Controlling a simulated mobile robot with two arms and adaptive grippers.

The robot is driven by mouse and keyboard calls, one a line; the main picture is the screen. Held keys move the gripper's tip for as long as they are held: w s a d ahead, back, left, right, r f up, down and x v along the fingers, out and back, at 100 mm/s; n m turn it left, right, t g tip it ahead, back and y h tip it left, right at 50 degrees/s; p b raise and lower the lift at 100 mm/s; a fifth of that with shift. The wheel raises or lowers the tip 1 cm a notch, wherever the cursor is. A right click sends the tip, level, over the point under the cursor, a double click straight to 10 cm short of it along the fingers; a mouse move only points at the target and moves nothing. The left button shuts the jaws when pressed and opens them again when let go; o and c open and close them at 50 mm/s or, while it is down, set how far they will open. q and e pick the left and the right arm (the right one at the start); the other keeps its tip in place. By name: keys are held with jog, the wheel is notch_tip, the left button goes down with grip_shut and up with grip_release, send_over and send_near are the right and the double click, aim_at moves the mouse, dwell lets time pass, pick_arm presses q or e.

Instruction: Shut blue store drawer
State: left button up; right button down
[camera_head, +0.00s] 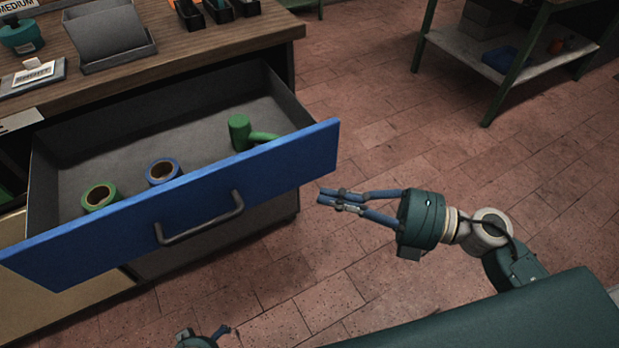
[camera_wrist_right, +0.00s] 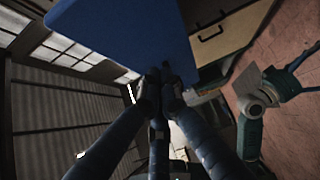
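The blue store drawer (camera_head: 190,205) stands pulled out of the wooden-topped cabinet, with its inside in view. Its dark bar handle (camera_head: 200,220) is on the front. In the right wrist view the blue front (camera_wrist_right: 120,35) lies ahead of the fingertips. My right gripper (camera_head: 322,197) is just off the front's right end, apart from the handle. Its fingers (camera_wrist_right: 158,76) are together with nothing seen between them. My left gripper (camera_head: 222,332) shows only in part at the bottom edge, below the drawer; its finger state is unclear.
The drawer holds a green tape roll (camera_head: 100,196), a blue tape roll (camera_head: 162,171) and a green hammer-like tool (camera_head: 240,132). The worktop (camera_head: 190,50) carries trays and a bottle. A green-legged shelf table (camera_head: 510,60) stands at the back right. The tiled floor (camera_head: 380,130) between is clear.

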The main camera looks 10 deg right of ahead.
aim_at(284, 174)
pick_arm(q)
jog(key=shift+w, duration=0.1)
pick_arm(e)
jog(key=shift+w+a, duration=0.55)
jog(key=shift+w, duration=0.3)
jog(key=shift+w+a, duration=0.55)
jog(key=shift+w, duration=0.3)
jog(key=shift+w+a, duration=0.55)
jog(key=shift+w, duration=0.3)
pick_arm(q)
jog(key=shift+r, duration=0.1)
pick_arm(e)
jog(key=shift+w, duration=0.1)
